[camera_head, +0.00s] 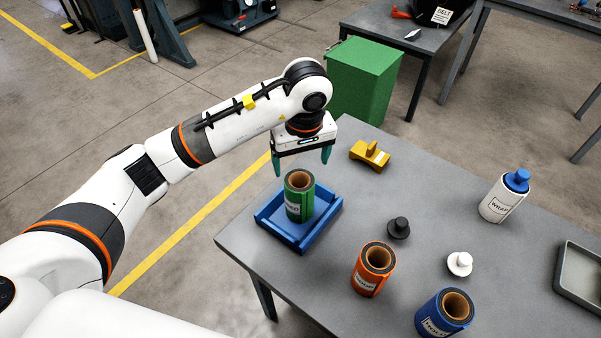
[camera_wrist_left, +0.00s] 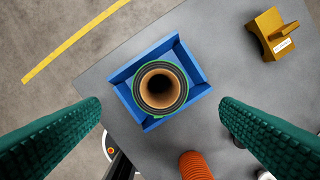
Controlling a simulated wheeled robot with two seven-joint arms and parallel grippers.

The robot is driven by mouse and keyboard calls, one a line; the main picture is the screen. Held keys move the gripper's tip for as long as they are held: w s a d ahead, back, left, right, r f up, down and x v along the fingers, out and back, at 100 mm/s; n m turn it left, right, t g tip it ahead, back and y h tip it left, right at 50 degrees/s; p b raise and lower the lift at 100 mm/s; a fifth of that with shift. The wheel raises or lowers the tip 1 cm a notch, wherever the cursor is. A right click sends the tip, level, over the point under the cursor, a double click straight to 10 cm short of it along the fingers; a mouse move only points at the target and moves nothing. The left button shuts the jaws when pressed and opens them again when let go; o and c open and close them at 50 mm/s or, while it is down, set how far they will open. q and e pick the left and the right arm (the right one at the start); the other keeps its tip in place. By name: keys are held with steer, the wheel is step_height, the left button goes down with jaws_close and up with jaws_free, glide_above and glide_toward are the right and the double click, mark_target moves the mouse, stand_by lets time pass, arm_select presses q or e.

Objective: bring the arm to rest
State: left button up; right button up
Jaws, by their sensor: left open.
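My left arm comes in from the left in the head view. Its gripper (camera_head: 302,166) is open and empty, with its green fingers pointing down above and behind a green roll (camera_head: 299,200). The roll stands upright in a blue tray (camera_head: 267,223) at the table's left corner. In the left wrist view the two fingers (camera_wrist_left: 160,135) are wide apart, and the green roll (camera_wrist_left: 160,88) in the blue tray (camera_wrist_left: 122,75) shows between and beyond them, touching neither. My right gripper is not in view.
The grey table (camera_head: 336,223) also holds a yellow block (camera_head: 370,155), black knob (camera_head: 398,228), orange roll (camera_head: 368,275), white knob (camera_head: 459,264), blue roll (camera_head: 445,315), white bottle (camera_head: 498,203) and grey tray (camera_head: 567,290). A green bin (camera_head: 363,85) stands behind the table.

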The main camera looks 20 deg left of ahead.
arm_select(q)
steer(key=shift+r, duration=0.35)
